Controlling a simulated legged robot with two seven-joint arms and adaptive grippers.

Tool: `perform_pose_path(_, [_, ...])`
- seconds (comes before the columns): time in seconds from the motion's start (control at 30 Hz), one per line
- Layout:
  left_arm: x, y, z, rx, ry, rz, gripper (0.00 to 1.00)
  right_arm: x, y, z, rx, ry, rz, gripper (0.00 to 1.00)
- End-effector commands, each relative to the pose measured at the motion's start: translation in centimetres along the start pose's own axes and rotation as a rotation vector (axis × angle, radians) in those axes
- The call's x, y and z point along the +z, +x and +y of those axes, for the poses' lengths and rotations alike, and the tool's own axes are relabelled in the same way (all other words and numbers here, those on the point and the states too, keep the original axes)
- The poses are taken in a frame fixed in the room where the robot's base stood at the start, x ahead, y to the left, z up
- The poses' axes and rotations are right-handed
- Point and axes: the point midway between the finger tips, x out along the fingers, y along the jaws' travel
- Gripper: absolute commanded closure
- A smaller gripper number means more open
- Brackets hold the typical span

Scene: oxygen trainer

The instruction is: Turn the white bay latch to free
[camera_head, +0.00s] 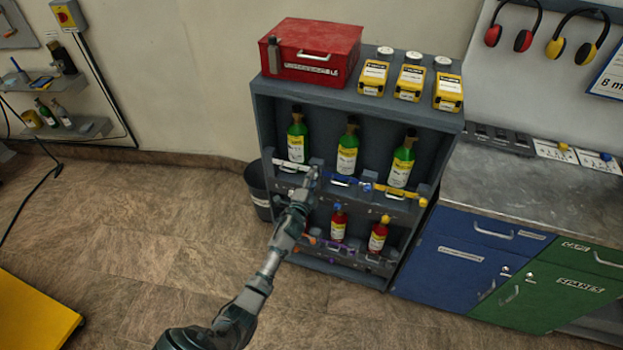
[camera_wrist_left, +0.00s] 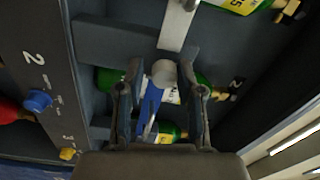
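The white bay latch (camera_head: 291,166) is a pale bar lying across the front of the upper left bay of the grey rack, before a green bottle (camera_head: 297,138). In the left wrist view the white bar (camera_wrist_left: 177,26) comes down from the top, with a rounded pale grey knob (camera_wrist_left: 164,72) near its lower end. My left gripper (camera_head: 311,176) is at the bar's right end. In the wrist view its open fingers (camera_wrist_left: 162,80) stand on either side of the knob, with gaps visible. Contact cannot be told. My right gripper is out of view.
The blue latch (camera_head: 345,181) sits just right of my gripper; it shows between the fingers (camera_wrist_left: 150,104). A yellow latch (camera_head: 400,194) is further right. Lower bottles (camera_head: 338,223) stand below. A dark bin (camera_head: 258,187) is left of the rack.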

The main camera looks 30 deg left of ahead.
Motion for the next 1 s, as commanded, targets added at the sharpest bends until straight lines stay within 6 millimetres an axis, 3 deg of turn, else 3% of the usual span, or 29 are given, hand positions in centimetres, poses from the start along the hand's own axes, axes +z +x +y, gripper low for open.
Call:
perform_pose_path(0.43, [0.1, -0.8, 0.0, -0.002, -0.001, 0.000, 0.48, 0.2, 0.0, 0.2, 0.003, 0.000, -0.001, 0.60])
perform_pose_path(0.8, [0.1, -8.5, 0.2, 0.002, -0.002, 0.001, 0.48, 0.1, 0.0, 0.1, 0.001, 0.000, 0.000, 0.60])
perform_pose_path(1.0, [0.1, -11.2, 0.3, 0.003, -0.002, 0.000, 0.48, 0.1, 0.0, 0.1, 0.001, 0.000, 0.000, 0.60])
